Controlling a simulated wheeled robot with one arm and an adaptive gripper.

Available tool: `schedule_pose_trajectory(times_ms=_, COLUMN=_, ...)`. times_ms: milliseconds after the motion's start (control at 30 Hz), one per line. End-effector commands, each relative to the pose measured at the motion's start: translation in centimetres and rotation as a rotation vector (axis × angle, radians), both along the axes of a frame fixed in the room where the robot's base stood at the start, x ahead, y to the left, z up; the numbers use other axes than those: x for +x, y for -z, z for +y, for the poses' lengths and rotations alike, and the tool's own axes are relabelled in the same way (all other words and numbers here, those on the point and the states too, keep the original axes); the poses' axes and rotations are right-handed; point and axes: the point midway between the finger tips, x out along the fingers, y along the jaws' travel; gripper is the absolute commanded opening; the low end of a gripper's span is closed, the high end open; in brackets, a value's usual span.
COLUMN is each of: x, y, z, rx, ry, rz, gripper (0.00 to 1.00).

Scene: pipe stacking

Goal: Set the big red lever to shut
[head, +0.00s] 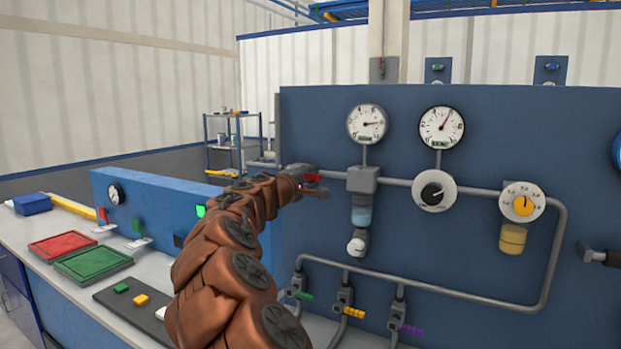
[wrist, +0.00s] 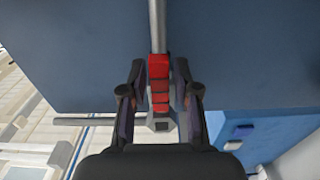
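The big red lever (head: 312,178) is on the pipe at the left part of the blue panel, partly hidden by my gripper in the head view. In the wrist view the red lever (wrist: 158,72) runs in line with the grey pipe (wrist: 157,25) from a grey valve body (wrist: 160,123). My gripper (head: 319,183) is at the lever. In the wrist view the fingers of my gripper (wrist: 159,92) stand on both sides of the lever, with narrow gaps visible. I cannot tell whether either finger touches it.
A filter unit (head: 362,180) sits on the pipe just right of my gripper. Small green, yellow and purple levers (head: 405,329) are below. Trays (head: 93,264) lie on the left bench.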

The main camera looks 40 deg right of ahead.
Motion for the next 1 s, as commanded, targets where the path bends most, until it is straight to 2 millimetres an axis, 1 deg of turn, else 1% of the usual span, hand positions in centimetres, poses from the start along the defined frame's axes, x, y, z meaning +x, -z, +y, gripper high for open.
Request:
schedule_pose_trajectory(times_ms=33, x=0.01, y=-0.01, z=0.01, rx=0.000, ry=0.000, rz=0.000, gripper=0.22)
schedule_pose_trajectory(times_ms=200, x=0.01, y=-0.01, z=0.02, rx=0.000, ry=0.000, rz=0.000, gripper=0.05)
schedule_pose_trajectory(times_ms=267, x=0.01, y=0.00, z=0.02, rx=0.000, ry=0.000, rz=0.000, gripper=0.00)
schedule_pose_trajectory(times_ms=767, x=0.03, y=0.02, z=0.04, rx=0.000, ry=-0.001, rz=-0.001, gripper=0.00)
schedule_pose_trajectory(times_ms=1000, x=0.03, y=0.50, z=0.02, rx=0.009, ry=-0.001, rz=-0.027, gripper=0.00)
